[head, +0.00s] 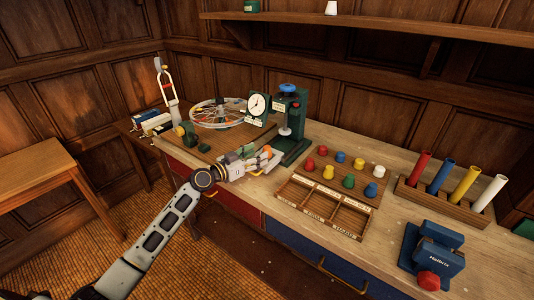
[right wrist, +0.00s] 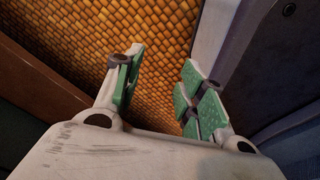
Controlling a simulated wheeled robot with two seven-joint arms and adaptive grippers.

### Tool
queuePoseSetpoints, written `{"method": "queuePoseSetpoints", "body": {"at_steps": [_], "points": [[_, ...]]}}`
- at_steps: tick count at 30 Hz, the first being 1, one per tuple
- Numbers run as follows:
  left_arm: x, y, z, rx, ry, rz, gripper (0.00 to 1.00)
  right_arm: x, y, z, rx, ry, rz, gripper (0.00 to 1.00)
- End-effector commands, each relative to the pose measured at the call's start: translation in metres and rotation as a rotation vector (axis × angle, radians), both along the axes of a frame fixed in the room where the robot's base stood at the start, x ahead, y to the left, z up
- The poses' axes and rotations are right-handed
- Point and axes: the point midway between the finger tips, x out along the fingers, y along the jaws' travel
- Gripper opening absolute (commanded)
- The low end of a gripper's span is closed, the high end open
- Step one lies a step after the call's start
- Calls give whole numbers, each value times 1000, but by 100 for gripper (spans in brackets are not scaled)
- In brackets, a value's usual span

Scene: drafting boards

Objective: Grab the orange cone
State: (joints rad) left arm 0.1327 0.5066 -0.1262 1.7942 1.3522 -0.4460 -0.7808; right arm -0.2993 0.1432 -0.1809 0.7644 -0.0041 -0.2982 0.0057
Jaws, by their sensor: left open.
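A small orange shape (head: 267,149) shows right at my left gripper's fingers, partly covered by them; I cannot tell for sure that it is the orange cone, or whether the fingers touch it. My left gripper (head: 270,160) is open, low over the bench's front edge, just left of the green press. My right gripper (right wrist: 157,92) shows only in the right wrist view, with its green-padded fingers apart and nothing between them, above the woven orange-brown floor.
A green press (head: 292,145) stands just beyond my left gripper. Right of it is a wooden sorting tray (head: 300,192) with several coloured pegs. A rack of coloured tubes (head: 440,196) and a blue device (head: 432,250) stand further right. A spoked wheel (head: 217,112) lies behind.

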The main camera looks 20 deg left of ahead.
Motion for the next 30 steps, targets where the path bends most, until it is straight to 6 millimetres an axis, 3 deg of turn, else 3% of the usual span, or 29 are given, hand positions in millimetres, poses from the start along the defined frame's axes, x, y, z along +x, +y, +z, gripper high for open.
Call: {"method": "queuePoseSetpoints", "body": {"at_steps": [6,20,30], "points": [[12,-5,1,-3,-1,-1,58,0,-1,3,0,-3,0,40],[44,-20,-1,-1,0,0,58,-25,-12,1,-11,22,1,40],[46,-22,-2,0,0,0,58,-13,-18,3,-17,7,4,40]]}}
